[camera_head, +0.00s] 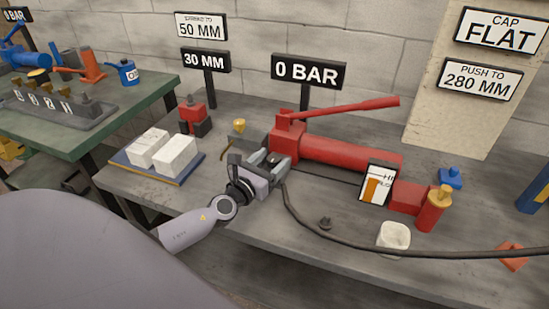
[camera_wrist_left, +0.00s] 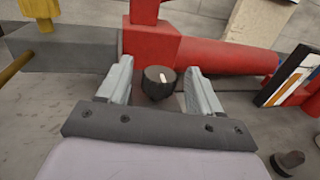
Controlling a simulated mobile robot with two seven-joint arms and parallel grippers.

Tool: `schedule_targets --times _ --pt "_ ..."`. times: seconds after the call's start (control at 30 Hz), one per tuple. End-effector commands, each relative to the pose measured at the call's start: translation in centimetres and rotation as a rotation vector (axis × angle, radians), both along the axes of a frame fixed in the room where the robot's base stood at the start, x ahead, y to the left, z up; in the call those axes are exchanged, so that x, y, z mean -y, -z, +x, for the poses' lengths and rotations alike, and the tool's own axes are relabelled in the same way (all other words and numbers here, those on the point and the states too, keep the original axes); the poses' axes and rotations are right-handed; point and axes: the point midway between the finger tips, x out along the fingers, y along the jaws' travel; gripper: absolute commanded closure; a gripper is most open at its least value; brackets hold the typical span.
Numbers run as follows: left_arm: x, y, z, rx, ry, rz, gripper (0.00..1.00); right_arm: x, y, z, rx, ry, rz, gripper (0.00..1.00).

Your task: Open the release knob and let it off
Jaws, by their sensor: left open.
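My left gripper (camera_head: 270,161) is at this end of the pump, largely covering the knob in the head view. In the left wrist view its two pale fingers stand open, one on each side of the knob, with visible gaps between finger and knob. The pump's red lever (camera_head: 345,108) slopes up to the right. A sign above the pump (camera_head: 308,71) reads 0 BAR. My right gripper is not in view.
A black hose (camera_head: 330,233) runs along the bench front, right of my left gripper. White blocks (camera_head: 175,156) lie on a board at left. A card (camera_head: 377,185) leans by the pump.

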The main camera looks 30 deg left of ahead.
Motion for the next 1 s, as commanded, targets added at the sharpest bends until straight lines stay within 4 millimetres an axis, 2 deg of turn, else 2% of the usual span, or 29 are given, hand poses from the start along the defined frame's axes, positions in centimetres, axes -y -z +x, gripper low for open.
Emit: schedule_targets --times 0.2,0.53,0.6,0.7,1.0 --pt "0.0 0.0 1.5 0.000 0.000 -0.001 0.35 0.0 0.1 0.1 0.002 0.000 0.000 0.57" --pt "0.0 0.1 1.7 -0.001 0.001 -0.001 0.35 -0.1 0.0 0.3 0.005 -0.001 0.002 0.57" --pt "0.0 0.1 1.7 -0.001 0.001 -0.001 0.58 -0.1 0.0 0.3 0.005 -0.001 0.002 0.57" --pt "0.0 0.1 1.7 -0.001 0.001 -0.001 0.86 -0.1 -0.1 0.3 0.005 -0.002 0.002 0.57" --pt "0.1 -0.1 1.7 -0.002 -0.023 -0.003 0.86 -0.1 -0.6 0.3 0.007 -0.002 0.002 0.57"
